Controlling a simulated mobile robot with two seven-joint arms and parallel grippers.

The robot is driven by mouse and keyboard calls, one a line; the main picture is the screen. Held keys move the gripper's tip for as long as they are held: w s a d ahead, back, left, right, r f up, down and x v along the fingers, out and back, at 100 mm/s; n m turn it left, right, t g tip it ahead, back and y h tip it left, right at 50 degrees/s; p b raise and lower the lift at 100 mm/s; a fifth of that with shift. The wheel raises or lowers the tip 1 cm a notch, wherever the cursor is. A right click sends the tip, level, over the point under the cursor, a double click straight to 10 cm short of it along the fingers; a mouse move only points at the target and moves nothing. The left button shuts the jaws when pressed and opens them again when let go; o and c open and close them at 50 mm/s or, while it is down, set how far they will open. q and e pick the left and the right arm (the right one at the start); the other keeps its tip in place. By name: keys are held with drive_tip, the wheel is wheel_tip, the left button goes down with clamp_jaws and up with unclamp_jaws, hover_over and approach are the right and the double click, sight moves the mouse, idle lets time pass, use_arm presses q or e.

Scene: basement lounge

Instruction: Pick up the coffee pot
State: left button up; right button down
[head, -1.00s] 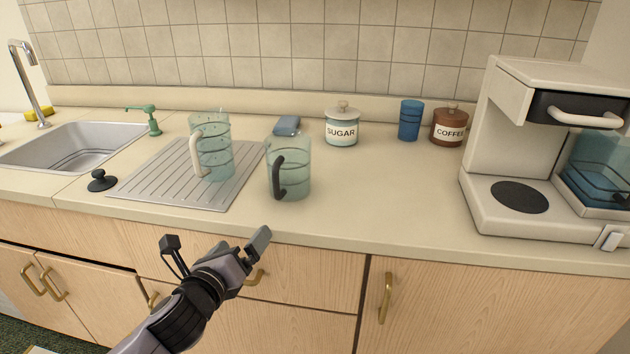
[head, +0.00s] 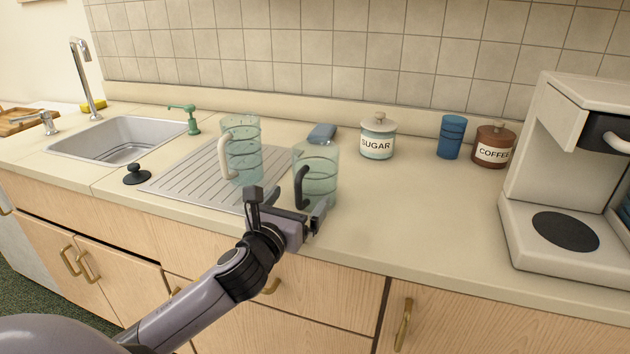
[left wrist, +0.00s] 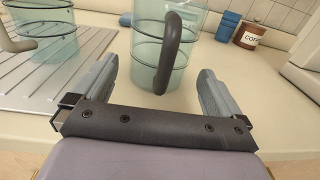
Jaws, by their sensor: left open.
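The coffee pot, a clear greenish glass pot with a black handle (head: 321,172), stands upright on the counter just right of the drainboard. My left gripper (head: 288,206) is open and empty at the counter's front edge, in front of the pot. In the left wrist view the pot (left wrist: 147,48) is ahead, with its black handle facing me between my two open fingers (left wrist: 159,85). The fingers look apart from the handle. A similar glass pot with a cream handle (head: 243,157) stands on the drainboard. My right gripper is not in view.
The ribbed drainboard (head: 178,186) and sink (head: 125,142) lie to the left. A sugar jar (head: 377,146), blue cup (head: 451,139) and coffee jar (head: 492,150) stand at the back. The coffee maker (head: 525,215) is at the right. The counter between is clear.

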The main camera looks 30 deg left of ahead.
sight(306, 190)
use_arm(q)
drive_tip(key=shift+w+a, duration=0.2)
drive_tip(key=shift+w, duration=1)
drive_tip(key=shift+w+a, duration=0.15)
drive_tip(key=shift+w, duration=1.05)
drive_tip(key=c, duration=0.8)
drive_tip(key=shift+r, duration=0.15)
wheel_tip(306, 190, up, 20)
drive_tip(key=p, duration=0.4)
drive_tip(key=shift+p, duration=0.3)
